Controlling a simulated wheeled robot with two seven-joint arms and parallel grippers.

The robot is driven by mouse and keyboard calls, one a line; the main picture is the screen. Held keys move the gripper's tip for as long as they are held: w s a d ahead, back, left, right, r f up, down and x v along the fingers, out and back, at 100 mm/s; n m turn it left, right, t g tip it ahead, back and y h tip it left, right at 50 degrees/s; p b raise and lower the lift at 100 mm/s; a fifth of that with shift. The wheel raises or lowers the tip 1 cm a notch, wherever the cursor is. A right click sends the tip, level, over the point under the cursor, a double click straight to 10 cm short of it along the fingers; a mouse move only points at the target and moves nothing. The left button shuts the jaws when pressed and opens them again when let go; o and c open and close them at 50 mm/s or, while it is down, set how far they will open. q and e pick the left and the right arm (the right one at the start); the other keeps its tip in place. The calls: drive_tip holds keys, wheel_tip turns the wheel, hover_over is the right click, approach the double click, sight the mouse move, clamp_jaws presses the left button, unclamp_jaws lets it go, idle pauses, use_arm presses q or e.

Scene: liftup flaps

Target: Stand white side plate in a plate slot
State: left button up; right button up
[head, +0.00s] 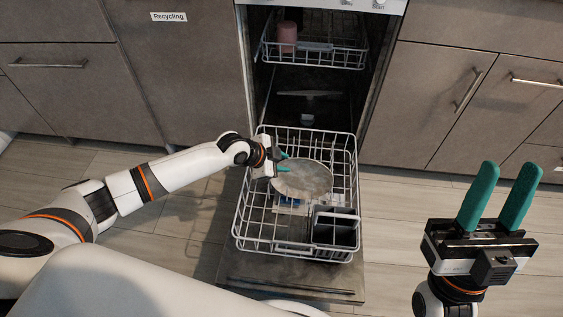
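The white side plate (304,181) looks greyish and round. It is in the lower dishwasher rack (241,224), its face turned toward the head camera. I cannot tell whether it stands in a plate slot or leans on the tines. My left gripper (284,162) is at the plate's upper left edge, with its teal fingers apart. One finger overlaps the plate's edge in the view; contact is unclear. My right gripper (499,197) is open and empty, off to the right of the rack. The tines under the plate are mostly hidden.
A grey cutlery basket (335,228) sits at the rack's front right. The open dishwasher door (290,285) lies under the rack. The upper rack (318,54) holds a pink cup (287,36). Closed cabinets flank the dishwasher. The floor right of the rack is clear.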

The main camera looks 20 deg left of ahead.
use_arm(q)
wheel_tip(320, 180, up, 7)
drive_tip(key=p, duration=0.3)
drive_tip(key=shift+r+p, duration=0.15)
drive_tip(key=shift+p, duration=0.2)
